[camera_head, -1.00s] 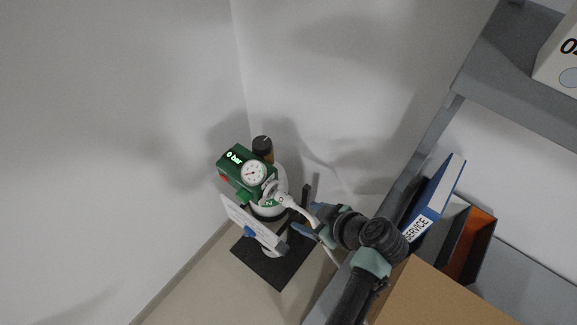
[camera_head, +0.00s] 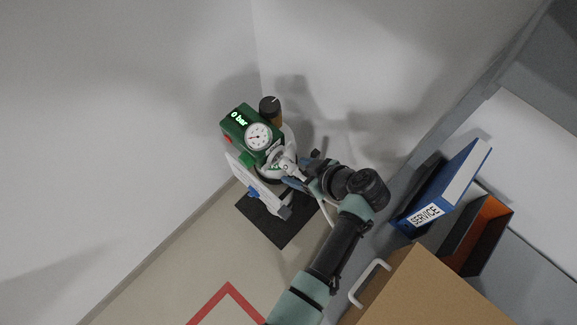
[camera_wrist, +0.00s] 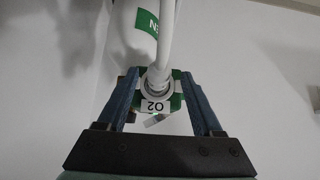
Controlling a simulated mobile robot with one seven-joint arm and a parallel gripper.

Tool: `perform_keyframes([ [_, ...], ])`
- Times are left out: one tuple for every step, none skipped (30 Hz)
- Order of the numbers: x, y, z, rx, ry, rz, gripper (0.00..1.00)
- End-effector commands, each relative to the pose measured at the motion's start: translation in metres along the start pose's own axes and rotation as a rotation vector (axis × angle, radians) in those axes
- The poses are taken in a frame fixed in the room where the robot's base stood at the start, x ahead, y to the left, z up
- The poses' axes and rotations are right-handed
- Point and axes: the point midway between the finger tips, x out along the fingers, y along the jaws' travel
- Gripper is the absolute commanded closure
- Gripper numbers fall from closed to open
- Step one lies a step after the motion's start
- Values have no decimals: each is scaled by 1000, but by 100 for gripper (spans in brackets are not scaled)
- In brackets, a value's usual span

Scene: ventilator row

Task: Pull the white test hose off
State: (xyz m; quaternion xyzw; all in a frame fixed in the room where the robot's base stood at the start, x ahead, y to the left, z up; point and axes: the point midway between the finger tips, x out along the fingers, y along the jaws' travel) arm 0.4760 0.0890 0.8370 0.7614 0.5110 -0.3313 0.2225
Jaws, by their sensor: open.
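The white test hose (camera_wrist: 168,35) runs down the wrist view to its plug at a round fitting (camera_wrist: 153,88) with an O2 label. In the head view the hose (camera_head: 326,212) hangs below my gripper. The green unit (camera_head: 250,133) above the cylinder reads 0 bar and carries a round gauge. My gripper (camera_wrist: 160,80) is open, with one blue finger on each side of the hose end and visible gaps between. In the head view my gripper (camera_head: 297,180) is close to the fitting, and my wrist partly hides that area.
The cylinder stands on a dark mat (camera_head: 277,228) in the wall corner, with a white plate (camera_head: 254,182) at its left. Red tape (camera_head: 228,288) marks the floor.

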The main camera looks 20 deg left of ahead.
Motion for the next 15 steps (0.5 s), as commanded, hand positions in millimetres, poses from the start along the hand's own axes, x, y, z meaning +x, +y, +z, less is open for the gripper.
perform_keyframes([
  [5,0,1,-1,0,-1,32],
  [6,0,0,-1,1,0,32],
  [8,0,0,0,1,0,32],
  [8,0,0,0,1,0,32],
  [9,0,0,0,1,1,32],
  [9,0,0,1,1,1,32],
  [9,0,-1,1,1,1,32],
  [9,0,-1,1,1,1,32],
  [9,0,-1,1,1,1,32],
  [9,0,-1,1,1,1,32],
  [9,0,-1,1,1,1,32],
  [9,0,-1,1,1,1,32],
  [9,0,-1,1,1,1,32],
  [9,0,-1,1,1,1,32],
  [9,0,-1,1,1,1,32],
])
